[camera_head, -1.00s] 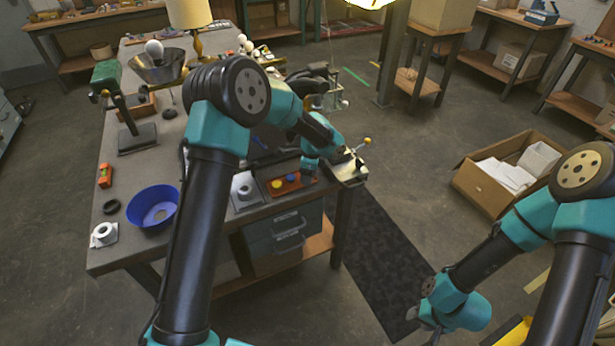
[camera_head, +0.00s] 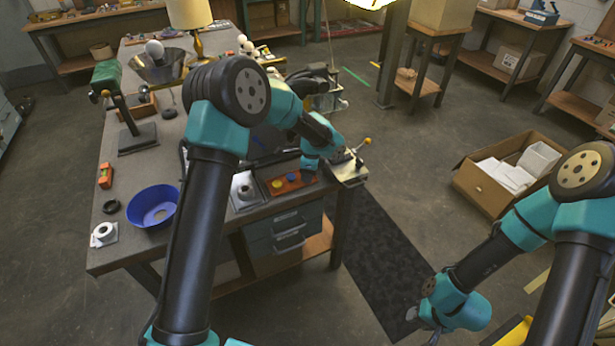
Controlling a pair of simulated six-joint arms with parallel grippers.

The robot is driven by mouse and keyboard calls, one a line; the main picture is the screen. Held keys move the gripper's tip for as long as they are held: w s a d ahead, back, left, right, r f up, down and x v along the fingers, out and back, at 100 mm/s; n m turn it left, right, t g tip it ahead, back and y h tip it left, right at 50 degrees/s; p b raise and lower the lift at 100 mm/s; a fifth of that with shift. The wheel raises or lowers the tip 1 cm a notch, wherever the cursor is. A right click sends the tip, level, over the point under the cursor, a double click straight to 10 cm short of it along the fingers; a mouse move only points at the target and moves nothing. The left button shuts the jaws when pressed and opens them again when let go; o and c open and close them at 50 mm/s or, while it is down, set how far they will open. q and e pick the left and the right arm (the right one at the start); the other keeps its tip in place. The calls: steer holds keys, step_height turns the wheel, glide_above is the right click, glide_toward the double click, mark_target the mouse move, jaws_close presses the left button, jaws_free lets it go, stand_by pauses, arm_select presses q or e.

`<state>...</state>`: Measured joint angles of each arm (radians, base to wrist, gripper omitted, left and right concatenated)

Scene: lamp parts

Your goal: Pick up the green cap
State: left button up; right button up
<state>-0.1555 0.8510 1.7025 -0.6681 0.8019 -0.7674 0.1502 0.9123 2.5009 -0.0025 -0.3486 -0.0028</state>
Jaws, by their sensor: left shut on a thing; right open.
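A red-brown tray (camera_head: 278,192) near the table's front right edge holds a yellow cap (camera_head: 277,184) and a blue cap (camera_head: 291,178). My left gripper (camera_head: 308,175) points down at the tray's right end, beside the blue cap. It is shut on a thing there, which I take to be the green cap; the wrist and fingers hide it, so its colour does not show. My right gripper (camera_head: 424,318) is open and empty, low at the right, away from the table.
A grey plate with a round part (camera_head: 244,190) lies left of the tray. A metal fixture with a yellow-knobbed lever (camera_head: 348,170) stands close to its right. A blue bowl (camera_head: 153,207) and a white ring (camera_head: 104,233) are at the table's left. A cardboard box (camera_head: 490,200) stands on the floor.

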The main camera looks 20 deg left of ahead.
arm_select(q)
steer(key=shift+a+f, duration=0.1)
steer(key=shift+f, duration=0.15)
steer(key=shift+r, duration=0.2)
steer(key=r, duration=0.3)
steer(key=shift+s+r, duration=0.15)
steer(key=shift+s, duration=0.15)
steer(key=s+d, duration=0.1)
steer(key=s, duration=0.4)
steer(key=s+d+r, duration=0.1)
steer(key=s+d, duration=0.1)
steer(key=s, duration=0.2)
steer(key=s+d, duration=0.1)
steer(key=s, duration=0.4)
steer(key=shift+s+d+r, duration=0.25)
steer(key=shift+s+d, duration=0.05)
steer(key=shift+s, duration=0.05)
